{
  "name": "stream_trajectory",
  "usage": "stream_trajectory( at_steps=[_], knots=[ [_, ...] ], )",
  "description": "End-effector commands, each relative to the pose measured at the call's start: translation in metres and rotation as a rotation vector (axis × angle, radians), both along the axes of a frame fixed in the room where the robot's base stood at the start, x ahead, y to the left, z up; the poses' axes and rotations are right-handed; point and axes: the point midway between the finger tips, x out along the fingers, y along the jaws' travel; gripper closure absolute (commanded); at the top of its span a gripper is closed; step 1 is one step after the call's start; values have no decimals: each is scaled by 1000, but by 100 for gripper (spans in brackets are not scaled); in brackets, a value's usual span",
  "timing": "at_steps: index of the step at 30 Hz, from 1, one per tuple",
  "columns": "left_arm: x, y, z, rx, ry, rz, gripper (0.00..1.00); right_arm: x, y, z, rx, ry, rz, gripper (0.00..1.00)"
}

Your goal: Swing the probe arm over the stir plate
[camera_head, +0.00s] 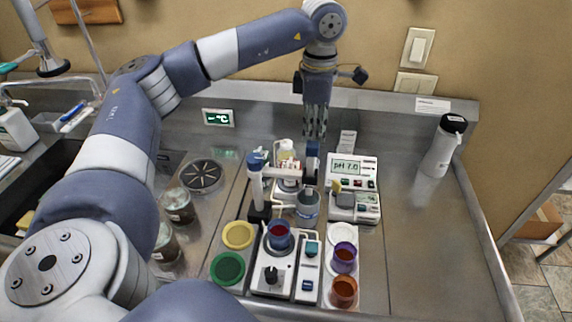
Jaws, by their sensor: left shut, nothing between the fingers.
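The probe arm (284,171) is a white bar on a post with a blue cap (255,160). It reaches right to a blue probe holder (312,158), over a grey-blue jar (307,208). The stir plate (271,279) is a white box with a dark knob in front of the post. A blue cup with red liquid (278,237) stands on it. My left gripper (315,132) points down, shut and empty, right above or behind the blue holder; I cannot tell whether they touch. My right gripper is not in view.
A pH meter (352,170) reading 7.0 stands right of the probe. Purple (344,257) and orange (344,291) cups are right of the stir plate. Yellow (238,235) and green (228,268) round pieces are left.

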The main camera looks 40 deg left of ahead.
Motion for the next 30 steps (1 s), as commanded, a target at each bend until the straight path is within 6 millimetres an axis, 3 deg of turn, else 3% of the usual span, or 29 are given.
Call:
stream_trajectory(
  at_steps=[9, 21, 30],
  knots=[
    [-2, -2, 0, 0, 0, -1, 100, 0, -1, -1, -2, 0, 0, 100],
    [-23, -21, 0, -1, -1, -1, 100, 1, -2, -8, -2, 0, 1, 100],
    [-25, -22, 0, 0, 0, 0, 100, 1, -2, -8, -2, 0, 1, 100]
  ],
)
